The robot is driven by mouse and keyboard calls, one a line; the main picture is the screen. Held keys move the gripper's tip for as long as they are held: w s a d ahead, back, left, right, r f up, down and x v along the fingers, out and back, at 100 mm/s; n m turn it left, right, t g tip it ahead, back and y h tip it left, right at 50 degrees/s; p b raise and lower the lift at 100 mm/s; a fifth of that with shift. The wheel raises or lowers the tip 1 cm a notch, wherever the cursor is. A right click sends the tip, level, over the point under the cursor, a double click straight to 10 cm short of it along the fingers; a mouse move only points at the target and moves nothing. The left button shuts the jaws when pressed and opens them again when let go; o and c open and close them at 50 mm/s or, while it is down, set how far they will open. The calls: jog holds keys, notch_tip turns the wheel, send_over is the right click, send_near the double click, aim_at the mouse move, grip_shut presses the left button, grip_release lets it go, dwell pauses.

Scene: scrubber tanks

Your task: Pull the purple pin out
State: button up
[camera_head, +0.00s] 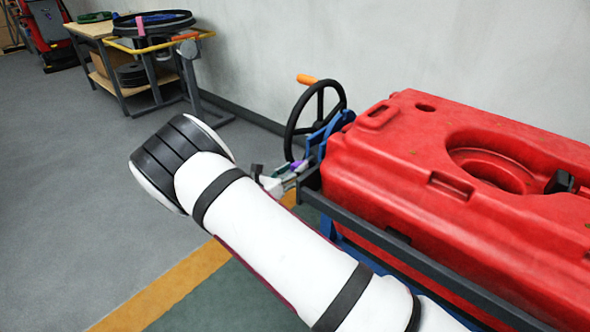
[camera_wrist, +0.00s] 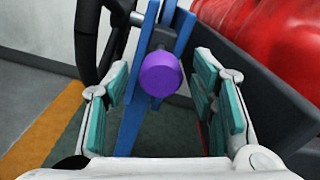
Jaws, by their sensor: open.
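The purple pin (camera_wrist: 160,74) shows in the wrist view as a round purple knob in front of blue bars (camera_wrist: 140,110). In the head view the purple pin (camera_head: 302,167) is a small spot beside the blue bracket (camera_head: 325,130), near the red tank's left end. My gripper (camera_wrist: 165,105) is open, with one teal-padded finger to the left of the knob and one to the right. The knob lies between and beyond the fingers, with gaps on both sides. The pin's shaft is hidden behind the knob. In the head view my gripper (camera_head: 272,182) is partly hidden by my arm.
A black handwheel (camera_head: 300,110) with an orange handle stands just left of the bracket; its rim (camera_wrist: 88,35) is close to my left finger. The red tank (camera_head: 450,180) and a dark rail (camera_wrist: 255,80) lie on the right. A workbench (camera_head: 120,60) stands at the back left.

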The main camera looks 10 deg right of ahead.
jog(key=v, duration=1.1)
jog(key=shift+a, duration=0.1)
